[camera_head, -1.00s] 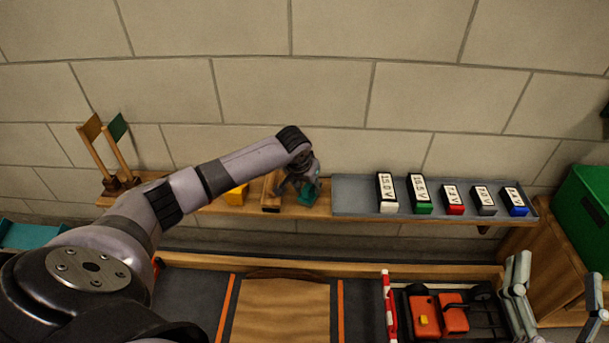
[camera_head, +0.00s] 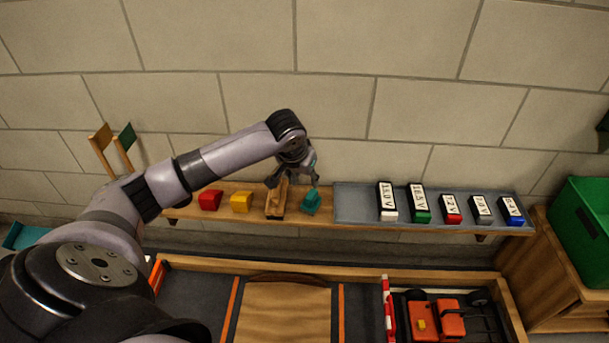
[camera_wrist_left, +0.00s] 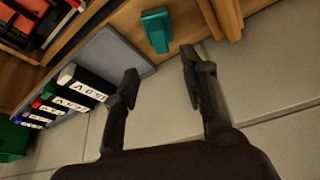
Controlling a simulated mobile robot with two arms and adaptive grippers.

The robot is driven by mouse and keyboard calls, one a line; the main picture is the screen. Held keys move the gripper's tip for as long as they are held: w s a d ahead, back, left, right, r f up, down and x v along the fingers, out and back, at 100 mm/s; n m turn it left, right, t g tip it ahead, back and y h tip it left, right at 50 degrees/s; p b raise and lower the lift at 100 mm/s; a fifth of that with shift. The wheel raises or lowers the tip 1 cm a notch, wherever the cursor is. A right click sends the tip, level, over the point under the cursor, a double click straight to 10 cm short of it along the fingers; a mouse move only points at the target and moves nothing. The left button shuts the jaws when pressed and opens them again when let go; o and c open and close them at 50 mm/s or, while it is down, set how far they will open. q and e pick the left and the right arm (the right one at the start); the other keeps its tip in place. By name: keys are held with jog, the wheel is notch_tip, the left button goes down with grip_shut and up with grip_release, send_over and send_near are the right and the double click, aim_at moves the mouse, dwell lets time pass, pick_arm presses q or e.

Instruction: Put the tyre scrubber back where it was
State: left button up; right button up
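A small teal tool (camera_head: 311,203), which I take to be the tyre scrubber, rests on the wooden wall shelf (camera_head: 180,212), just left of the grey tray. It also shows in the left wrist view (camera_wrist_left: 157,32), beyond my fingertips. My left gripper (camera_head: 293,182) is open and empty, above and behind the teal tool. In the left wrist view, the fingers of my left gripper (camera_wrist_left: 160,63) are spread apart with a clear gap to the tool. My right gripper is not in view.
A wooden piece (camera_head: 276,204), a yellow block (camera_head: 241,202) and a red block (camera_head: 210,200) stand left on the shelf. The grey tray (camera_head: 358,205) holds several labelled packs.

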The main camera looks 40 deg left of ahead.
pick_arm(q)
jog(key=s+d+f+m+t+h, duration=0.1)
jog(key=s+d+f+m+h, duration=0.2)
jog(key=d, duration=0.7)
jog(key=s+d+f+m+t+h, duration=0.1)
jog(key=s+d+f+m, duration=0.15)
jog(key=s+d, duration=0.5)
jog(key=s+d+r+n+t+y, duration=0.1)
jog(key=s+d+r+t, duration=0.1)
jog(key=s, duration=0.7)
jog(key=shift+r+t+y, duration=0.3)
jog(key=shift+r+t, duration=0.2)
jog(key=shift+r, duration=0.45)
